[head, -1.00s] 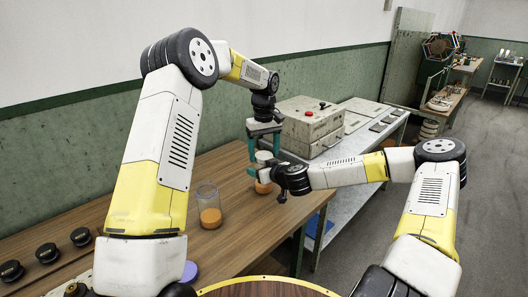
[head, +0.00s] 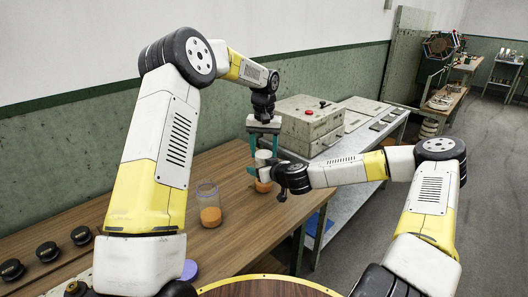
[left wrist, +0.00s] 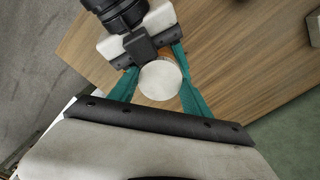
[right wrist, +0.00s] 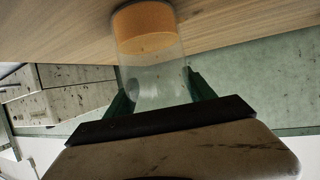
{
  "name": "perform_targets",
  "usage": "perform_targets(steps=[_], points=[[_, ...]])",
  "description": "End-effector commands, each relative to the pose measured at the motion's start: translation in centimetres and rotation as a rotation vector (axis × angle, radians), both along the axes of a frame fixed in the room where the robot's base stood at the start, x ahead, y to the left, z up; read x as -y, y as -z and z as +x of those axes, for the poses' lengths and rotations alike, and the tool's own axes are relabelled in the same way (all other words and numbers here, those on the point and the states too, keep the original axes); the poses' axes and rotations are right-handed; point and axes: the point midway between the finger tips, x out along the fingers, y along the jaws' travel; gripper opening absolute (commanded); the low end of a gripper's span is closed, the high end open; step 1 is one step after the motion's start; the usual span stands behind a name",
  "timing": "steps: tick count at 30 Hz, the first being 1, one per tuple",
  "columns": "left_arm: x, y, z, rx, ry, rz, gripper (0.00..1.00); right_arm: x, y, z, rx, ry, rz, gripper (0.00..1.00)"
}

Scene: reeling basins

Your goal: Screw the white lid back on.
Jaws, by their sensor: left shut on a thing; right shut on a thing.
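A clear jar with orange contents (head: 263,187) stands on the wooden table, partly hidden by my right gripper. The white lid (left wrist: 160,81) is at its top, seen from above in the left wrist view; I cannot tell whether it is seated on the threads. My left gripper (head: 264,156) points down from above, its teal fingers shut on the lid's sides. My right gripper (head: 268,174) reaches in from the right, shut around the jar's body. In the right wrist view the jar (right wrist: 150,68) shows inverted between the fingers, orange layer against the table.
A second clear jar with orange contents (head: 209,207) stands open to the left. A purple round lid (head: 189,270) lies nearer. Several black lids (head: 47,252) sit at the left.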

Motion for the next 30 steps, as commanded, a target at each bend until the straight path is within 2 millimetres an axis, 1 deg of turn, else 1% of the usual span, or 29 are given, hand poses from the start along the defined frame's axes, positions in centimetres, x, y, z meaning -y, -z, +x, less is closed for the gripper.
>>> perform_targets(steps=[3,4,6,7,17,20,27,30], points=[[0.0,0.0,0.0,0.001,-0.002,0.001,0.08,0.0,0.2,-0.1,-0.003,0.0,-0.001,0.0],[0.0,0.0,0.0,0.001,-0.002,0.001,0.62,0.0,0.2,-0.1,-0.003,0.0,-0.001,0.0],[0.0,0.0,0.0,0.001,-0.002,0.001,0.76,0.0,0.2,-0.1,-0.003,0.0,-0.001,0.0],[0.0,0.0,0.0,0.001,-0.002,0.001,0.78,0.0,0.2,-0.1,-0.003,0.0,-0.001,0.0],[0.0,-0.2,0.0,0.001,-0.003,0.0,0.78,0.0,0.2,-0.1,-0.003,0.0,-0.001,0.0],[0.0,-0.9,0.0,0.002,-0.003,0.001,0.78,0.0,0.2,-0.1,-0.003,0.0,-0.001,0.0],[0.0,-4.0,0.0,0.002,-0.003,0.0,0.78,0.0,0.2,0.0,-0.003,0.0,-0.001,0.0],[0.0,-4.6,0.0,0.002,-0.003,0.0,0.78,0.0,0.2,-0.1,-0.003,0.0,-0.001,0.0]])
